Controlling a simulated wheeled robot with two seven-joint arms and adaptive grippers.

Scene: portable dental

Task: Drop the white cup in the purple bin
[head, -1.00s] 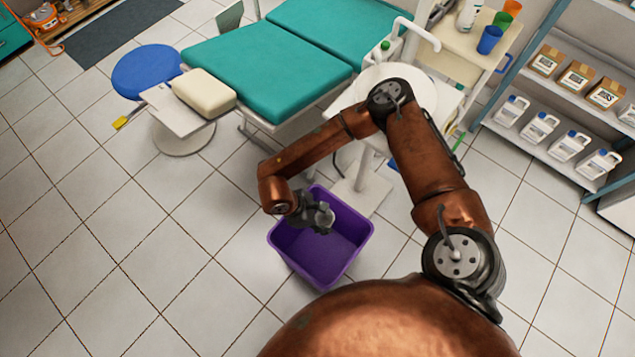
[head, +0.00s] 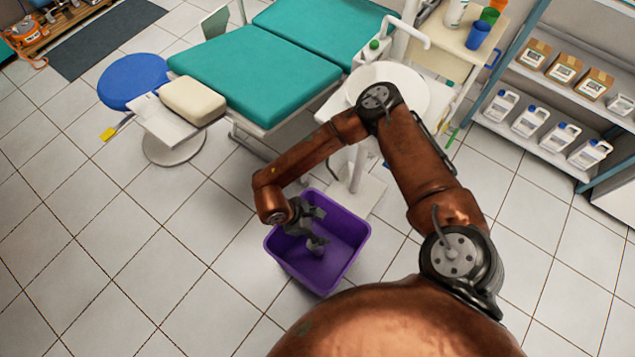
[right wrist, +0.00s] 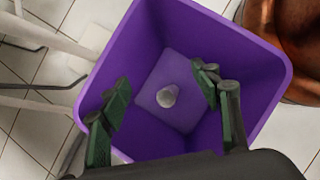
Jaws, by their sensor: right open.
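The purple bin (head: 345,228) stands on the floor below my right arm in the head view. My right gripper (head: 312,226) is over the bin's opening with its fingers apart. In the right wrist view the bin (right wrist: 245,45) fills the middle, and the open fingers of the right gripper (right wrist: 162,92) show on either side. The cup (right wrist: 166,96), whitish grey, shows between and beyond the fingers, against the bin's floor and apart from both fingers. In the head view the cup (head: 317,246) shows just below the gripper, in shadow. Whether it rests on the bin's floor, I cannot tell. My left gripper is out of view.
A teal dental chair (head: 255,75) and a blue stool (head: 134,80) stand behind the bin. A white basin (head: 405,92) is beside the chair. Shelves (head: 550,90) with bottles and boxes stand at right. The tiled floor at left is clear.

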